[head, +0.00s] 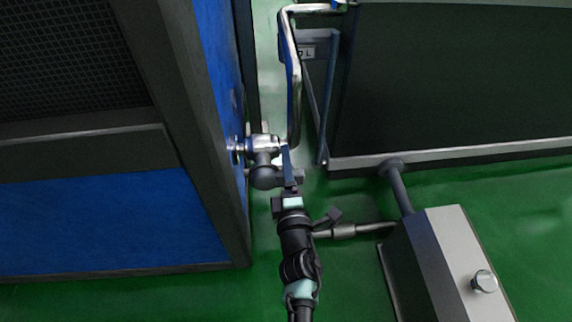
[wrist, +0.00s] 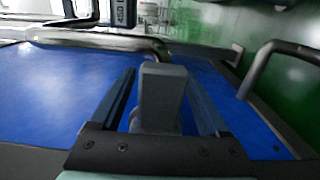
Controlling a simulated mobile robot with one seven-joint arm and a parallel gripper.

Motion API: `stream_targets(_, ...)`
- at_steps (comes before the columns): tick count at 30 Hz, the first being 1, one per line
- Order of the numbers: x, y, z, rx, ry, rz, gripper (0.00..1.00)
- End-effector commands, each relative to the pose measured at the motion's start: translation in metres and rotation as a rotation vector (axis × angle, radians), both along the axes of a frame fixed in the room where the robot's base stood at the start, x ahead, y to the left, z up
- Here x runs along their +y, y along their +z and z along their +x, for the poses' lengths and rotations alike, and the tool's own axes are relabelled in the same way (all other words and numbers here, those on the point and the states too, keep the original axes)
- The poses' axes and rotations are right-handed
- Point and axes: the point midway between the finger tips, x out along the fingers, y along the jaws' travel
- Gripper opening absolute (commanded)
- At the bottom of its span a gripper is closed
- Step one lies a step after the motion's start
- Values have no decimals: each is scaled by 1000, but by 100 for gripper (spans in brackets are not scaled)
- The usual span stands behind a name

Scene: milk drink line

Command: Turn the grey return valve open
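The return valve (head: 262,143) shows in the head view as a metal fitting with a dark grey rounded body, fixed to the side of the blue-panelled cabinet. In the wrist view its grey handle (wrist: 162,92) stands as an upright block between my two fingers. My gripper (head: 290,172) is at the right side of the valve in the head view. In the wrist view my gripper (wrist: 162,75) is open, with one finger on each side of the handle. Narrow gaps show beside the handle; whether the fingertips touch it is unclear.
The blue-panelled cabinet (head: 110,225) stands close at left. A bent metal pipe (head: 292,75) runs upward from the valve. A dark panelled unit (head: 450,85) is at upper right, and a grey box with a knob (head: 483,281) at lower right.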

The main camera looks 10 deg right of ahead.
Motion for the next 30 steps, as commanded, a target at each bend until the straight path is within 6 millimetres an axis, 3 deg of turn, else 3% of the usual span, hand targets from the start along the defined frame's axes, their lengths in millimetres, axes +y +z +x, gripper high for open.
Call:
stream_targets(11,1,1,-8,0,1,4,78)
stream_targets(24,0,2,-91,4,-1,4,78)
stream_targets(30,0,2,-119,2,-1,3,78)
